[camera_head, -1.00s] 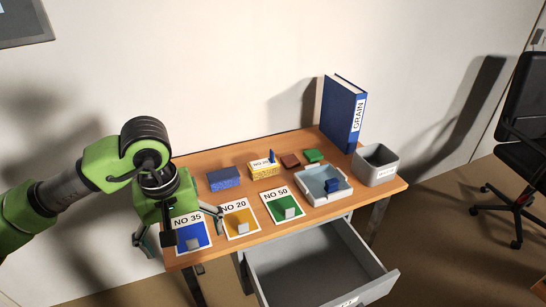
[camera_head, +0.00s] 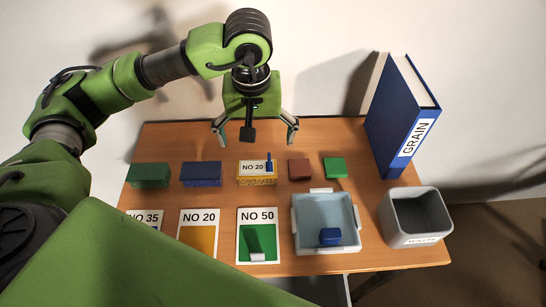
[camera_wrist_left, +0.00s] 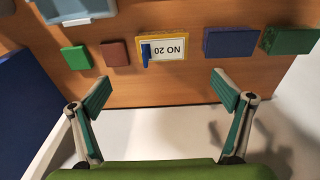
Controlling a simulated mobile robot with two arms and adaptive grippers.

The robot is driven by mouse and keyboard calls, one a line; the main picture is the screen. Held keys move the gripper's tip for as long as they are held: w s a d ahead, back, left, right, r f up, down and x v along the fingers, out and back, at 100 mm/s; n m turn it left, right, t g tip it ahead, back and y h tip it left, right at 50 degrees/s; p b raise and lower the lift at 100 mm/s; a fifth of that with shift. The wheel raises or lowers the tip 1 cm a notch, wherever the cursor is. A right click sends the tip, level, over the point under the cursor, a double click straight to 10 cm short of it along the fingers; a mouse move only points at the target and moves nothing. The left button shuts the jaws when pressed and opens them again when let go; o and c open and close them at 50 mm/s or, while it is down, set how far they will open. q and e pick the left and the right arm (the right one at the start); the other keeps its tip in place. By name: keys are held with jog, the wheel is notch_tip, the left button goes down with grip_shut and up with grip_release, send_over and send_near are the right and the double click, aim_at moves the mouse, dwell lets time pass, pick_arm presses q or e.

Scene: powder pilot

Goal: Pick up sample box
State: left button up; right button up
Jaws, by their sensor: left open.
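A yellow sample box labelled NO 20 (camera_head: 256,176) stands in the back row on the table, with a small blue piece on its label. It also shows in the left wrist view (camera_wrist_left: 168,46). Beside it are a blue box (camera_head: 201,175), a dark green box (camera_head: 149,176), a small dark red block (camera_head: 299,169) and a small green block (camera_head: 335,168). My left gripper (camera_head: 254,132) is open and empty above the table's back edge, behind the NO 20 box. In the left wrist view its spread fingers (camera_wrist_left: 160,95) are apart from the box.
Cards NO 35 (camera_head: 145,218), NO 20 (camera_head: 198,215) and NO 50 (camera_head: 257,214) lie in front. A pale tray (camera_head: 312,212) holds a blue block (camera_head: 330,237). A grey bin (camera_head: 417,237) and an upright GRAIN binder (camera_head: 392,105) stand at right.

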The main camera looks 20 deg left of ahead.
pick_arm(q)
send_over(257, 167)
jog(key=s, duration=0.1)
notch_tip(257, 167, down, 5)
jog(key=shift+d+r, duration=0.1)
jog(key=shift+d, duration=0.05)
jog(key=f, duration=0.1)
jog(key=f+p, duration=0.1)
jog(key=f, duration=0.1)
jog(key=shift+w+f, duration=0.2)
jog(key=shift+w, duration=0.2)
jog(key=f+p, duration=0.1)
jog(key=f, duration=0.3)
jog(key=shift+a+f, duration=0.15)
jog(key=shift+a, duration=0.05)
jog(key=shift+f, duration=0.2)
pick_arm(e)
jog(key=shift+s+a+r, duration=0.2)
jog(key=shift+s+r, duration=0.2)
jog(key=shift+r, duration=0.15)
jog(key=shift+s+a+r, duration=0.2)
jog(key=shift+s+r, duration=0.2)
jog(key=shift+r, duration=0.15)
pick_arm(q)
jog(key=c, duration=1.4)
jog(key=shift+w, duration=0.1)
pick_arm(e)
jog(key=shift+a, duration=0.15)
